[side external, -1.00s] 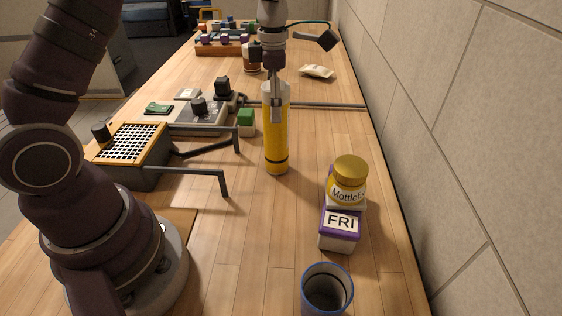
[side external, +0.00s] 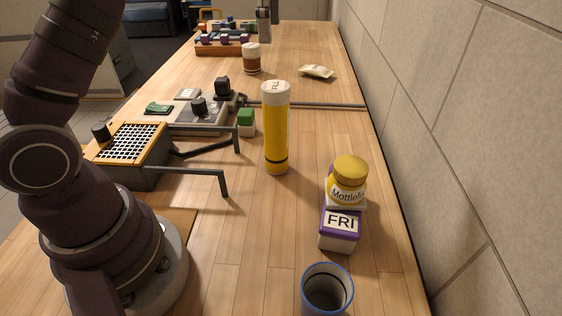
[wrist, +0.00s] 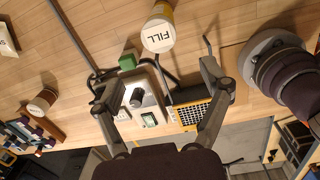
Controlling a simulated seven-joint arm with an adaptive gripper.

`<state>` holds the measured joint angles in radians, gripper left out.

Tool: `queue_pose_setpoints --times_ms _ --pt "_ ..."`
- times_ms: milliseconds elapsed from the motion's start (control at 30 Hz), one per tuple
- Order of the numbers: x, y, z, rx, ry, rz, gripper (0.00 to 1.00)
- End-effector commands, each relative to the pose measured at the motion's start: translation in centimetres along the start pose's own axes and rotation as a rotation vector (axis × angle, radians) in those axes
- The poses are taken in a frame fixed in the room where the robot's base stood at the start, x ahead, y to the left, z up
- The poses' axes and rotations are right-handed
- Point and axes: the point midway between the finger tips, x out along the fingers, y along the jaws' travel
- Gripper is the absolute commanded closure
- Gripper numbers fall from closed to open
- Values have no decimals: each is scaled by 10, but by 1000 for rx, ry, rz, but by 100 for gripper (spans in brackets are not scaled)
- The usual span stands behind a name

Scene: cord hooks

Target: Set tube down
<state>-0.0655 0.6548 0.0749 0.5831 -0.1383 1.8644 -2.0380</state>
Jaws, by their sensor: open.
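The yellow tube (side external: 276,130) with a white cap stands upright on the wooden table in the side view. In the wrist view its cap (wrist: 158,36), lettered FILL, faces the camera beyond the fingertips. My gripper (wrist: 155,80) is open and empty, with its fingers spread wide and apart from the tube. In the side view only a small grey part of my arm's end shows at the top edge, above and behind the tube; the fingers cannot be made out there.
A green-topped block (side external: 246,122) and an orange-topped box (side external: 132,143) with bent dark bars stand left of the tube. A yellow jar (side external: 349,181) sits on a purple FRI box (side external: 340,222) at right. A blue-rimmed cup (side external: 327,289) is in front. A brown-and-white container (side external: 251,60) stands behind.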

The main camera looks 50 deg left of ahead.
Motion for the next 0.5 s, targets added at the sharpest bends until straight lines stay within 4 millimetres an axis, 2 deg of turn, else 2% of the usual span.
queue_pose_setpoints --times_ms 100,233,400,500 --pt "-18 -17 -11 410 -32 81 23" --pt "-21 -47 -27 954 -30 202 23" --pt "5 -97 -52 1668 56 377 23" --pt "26 -119 -62 1977 132 458 23"
